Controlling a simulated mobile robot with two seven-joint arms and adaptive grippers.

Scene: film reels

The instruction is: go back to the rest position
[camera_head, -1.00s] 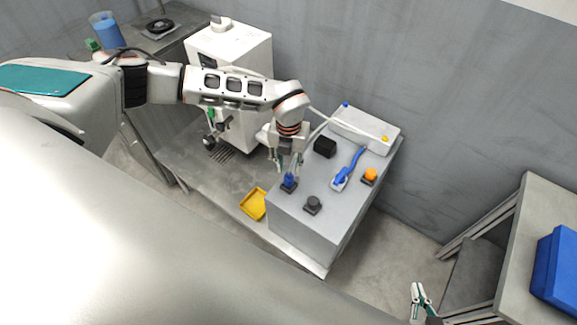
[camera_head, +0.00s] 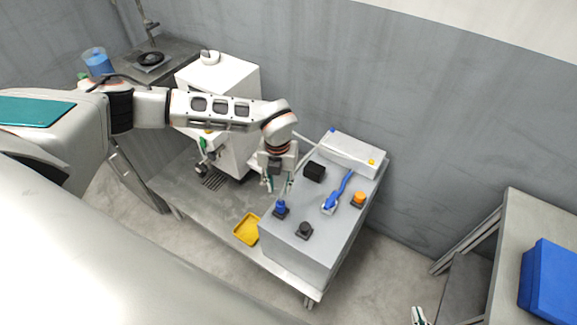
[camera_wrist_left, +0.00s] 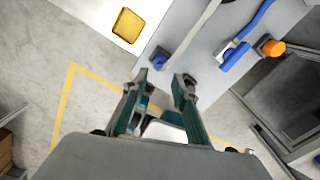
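My left gripper (camera_head: 277,186) hangs above the grey box-shaped unit (camera_head: 300,262), just above a blue knob (camera_head: 281,208) on a dark base. In the left wrist view its two fingers (camera_wrist_left: 162,85) are apart with nothing between them, and the blue knob (camera_wrist_left: 159,62) lies beyond the tips. My right gripper (camera_head: 419,316) shows only in part at the bottom edge of the head view.
The unit also carries a black knob (camera_head: 304,230), an orange button (camera_head: 358,200), a blue-handled part (camera_head: 338,194) and a black block (camera_head: 314,172). A yellow tray (camera_head: 247,230) lies beside it. A blue bin (camera_head: 550,280) stands on the right table. A white machine (camera_head: 236,80) stands behind.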

